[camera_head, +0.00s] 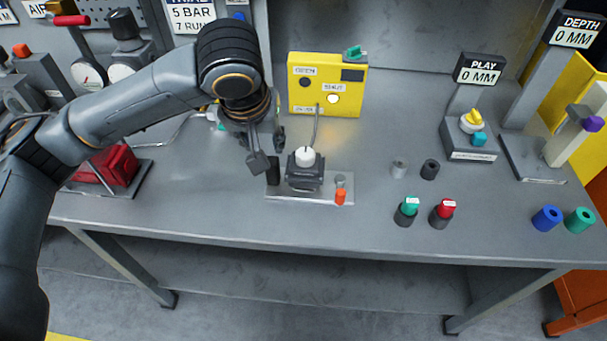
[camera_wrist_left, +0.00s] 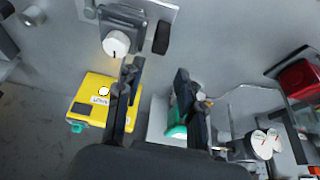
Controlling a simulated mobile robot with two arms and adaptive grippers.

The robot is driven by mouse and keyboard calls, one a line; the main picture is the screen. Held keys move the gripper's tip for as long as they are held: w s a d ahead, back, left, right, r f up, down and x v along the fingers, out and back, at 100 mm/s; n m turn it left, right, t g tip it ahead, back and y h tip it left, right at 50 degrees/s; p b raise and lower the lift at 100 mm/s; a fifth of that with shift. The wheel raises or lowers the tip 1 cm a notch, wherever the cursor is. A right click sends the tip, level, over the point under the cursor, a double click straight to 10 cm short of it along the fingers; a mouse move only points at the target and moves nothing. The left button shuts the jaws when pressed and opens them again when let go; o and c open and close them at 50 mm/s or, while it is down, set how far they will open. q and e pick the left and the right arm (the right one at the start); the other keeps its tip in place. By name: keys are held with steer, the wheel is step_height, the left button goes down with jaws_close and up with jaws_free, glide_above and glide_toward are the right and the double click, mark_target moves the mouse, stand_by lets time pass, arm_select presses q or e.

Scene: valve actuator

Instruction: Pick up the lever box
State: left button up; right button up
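My left gripper (camera_head: 268,149) hangs over the middle of the table, left of a dark block with a white round cap (camera_head: 305,157) on a grey plate (camera_head: 318,191). It also shows in the left wrist view (camera_wrist_left: 157,77), fingers apart with only bare table between the tips. No part is clearly labelled as the lever box. A yellow box (camera_head: 297,97) marked OPEN and SHUT, with a teal piece on top, stands behind. A green part on a pale base (camera_wrist_left: 176,130) lies partly hidden behind a finger in the wrist view. My right gripper is out of view.
A black upright piece (camera_head: 272,171) and an orange peg (camera_head: 340,197) are on the plate. Green-topped (camera_head: 408,208) and red-topped (camera_head: 443,212) cylinders stand to the right. A red block (camera_head: 116,165) is at left. The table's front strip is clear.

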mark_target(272, 160)
arm_select(q)
steer(key=x, duration=1)
steer(key=shift+w+r, duration=0.15)
steer(key=shift+w, duration=0.1)
steer(key=shift+r, duration=0.15)
jaws_close()
